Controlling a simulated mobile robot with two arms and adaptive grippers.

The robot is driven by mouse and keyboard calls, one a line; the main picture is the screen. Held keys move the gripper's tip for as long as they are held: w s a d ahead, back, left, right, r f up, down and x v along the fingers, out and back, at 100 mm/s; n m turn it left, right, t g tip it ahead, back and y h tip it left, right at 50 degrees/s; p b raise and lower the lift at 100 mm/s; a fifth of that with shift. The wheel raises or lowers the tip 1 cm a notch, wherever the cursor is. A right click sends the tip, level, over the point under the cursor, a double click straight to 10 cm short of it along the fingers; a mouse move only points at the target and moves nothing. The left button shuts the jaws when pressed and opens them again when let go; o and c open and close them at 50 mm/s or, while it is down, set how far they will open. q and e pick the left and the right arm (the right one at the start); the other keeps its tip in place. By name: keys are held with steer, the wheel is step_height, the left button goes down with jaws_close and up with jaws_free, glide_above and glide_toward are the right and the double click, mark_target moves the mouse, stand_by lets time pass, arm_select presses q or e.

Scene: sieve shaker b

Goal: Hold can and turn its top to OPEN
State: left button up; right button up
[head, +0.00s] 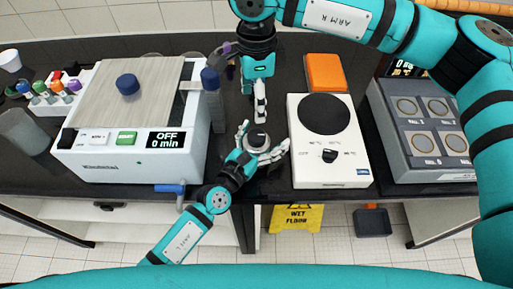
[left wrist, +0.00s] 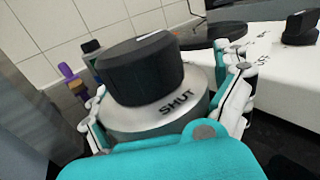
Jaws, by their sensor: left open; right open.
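The can (left wrist: 155,125) has a silver-grey body marked SHUT and a thick black round top (left wrist: 140,70). In the head view the can (head: 257,139) is small and partly hidden by my left gripper. My left gripper (head: 263,142) is open with its fingers on either side of the can; whether they touch it I cannot tell. The left wrist view shows the fingers flanking the can close up. My right gripper (head: 260,108) is open and empty, pointing down just behind the can in the head view, apart from its top.
A white wood-topped machine (head: 120,160) with a blue knob and OFF display is left; a white hotplate (head: 331,165) is close right.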

arm_select(q)
steer(key=v, duration=1.2)
